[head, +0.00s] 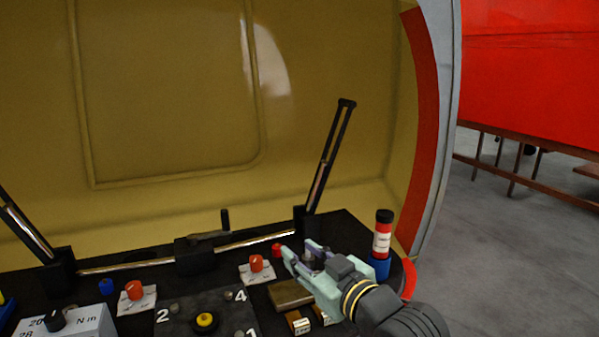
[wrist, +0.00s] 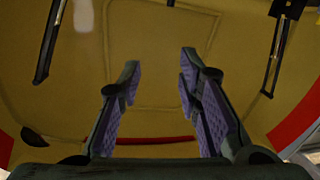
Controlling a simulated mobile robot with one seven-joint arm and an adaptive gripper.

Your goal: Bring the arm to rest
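My gripper (head: 298,260) reaches in from the lower right in the head view, above the right part of the black console (head: 345,228). In the wrist view my gripper (wrist: 158,80) shows two fingers with purple pads, spread well apart. Nothing is between them. The wrist camera faces the yellow-brown curved wall (wrist: 160,30), so the fingers point toward it and not down at the console.
A tall black lever (head: 330,155) stands behind my gripper. A canister with a red and white label (head: 382,240) stands close on its right. Red knobs (head: 257,264) (head: 134,290) and a brown block (head: 290,294) sit on the console. Open air lies above.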

